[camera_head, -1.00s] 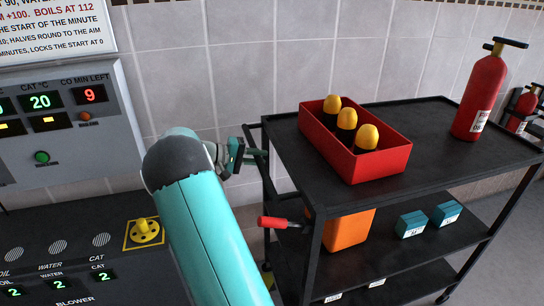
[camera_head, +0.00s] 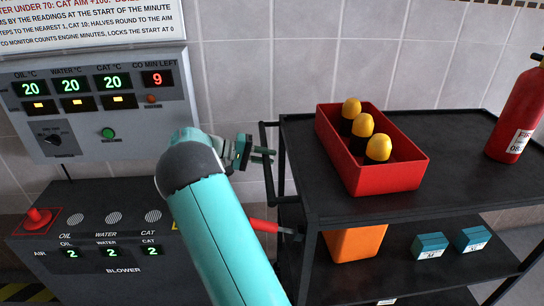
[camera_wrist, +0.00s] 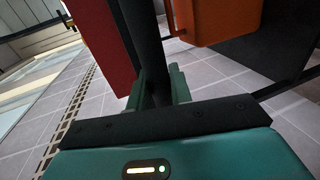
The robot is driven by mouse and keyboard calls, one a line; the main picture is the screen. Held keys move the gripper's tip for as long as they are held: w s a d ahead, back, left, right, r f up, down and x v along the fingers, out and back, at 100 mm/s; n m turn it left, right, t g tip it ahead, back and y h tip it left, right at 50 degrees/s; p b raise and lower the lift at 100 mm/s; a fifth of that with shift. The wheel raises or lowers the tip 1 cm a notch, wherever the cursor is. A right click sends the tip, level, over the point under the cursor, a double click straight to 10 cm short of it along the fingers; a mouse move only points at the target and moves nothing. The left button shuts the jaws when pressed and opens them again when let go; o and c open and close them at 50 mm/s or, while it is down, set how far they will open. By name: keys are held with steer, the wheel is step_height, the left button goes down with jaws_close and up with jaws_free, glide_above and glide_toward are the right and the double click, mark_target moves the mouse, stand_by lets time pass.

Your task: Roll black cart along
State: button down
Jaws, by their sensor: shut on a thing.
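The black cart (camera_head: 465,190) stands on the right in the head view, with a flat top shelf and lower shelves. Its push handle is a dark upright bar at the cart's left end. My gripper (camera_head: 262,154) is at that bar. In the wrist view a dark bar (camera_wrist: 150,50) runs between the two fingers of my gripper (camera_wrist: 160,85), and they are shut on it. My teal arm hides part of the space left of the cart.
On the cart are a red bin (camera_head: 385,174) with yellow-topped items, a fire extinguisher (camera_head: 515,110), an orange container (camera_head: 355,243) and two teal boxes (camera_head: 431,246). A red-gripped lever (camera_head: 265,226) sticks out left. The blower console (camera_head: 105,225) and a tiled wall (camera_head: 255,60) stand close by.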

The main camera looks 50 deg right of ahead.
steer(key=shift+w+a, duration=0.25)
steer(key=shift+w, duration=0.05)
steer(key=c, duration=1.3)
jaws_free()
steer(key=shift+w+a, duration=0.1)
steer(key=shift+s+d, duration=0.2)
steer(key=v, duration=1.3)
steer(key=shift+w+a+r, duration=0.2)
steer(key=shift+w+a, duration=0.05)
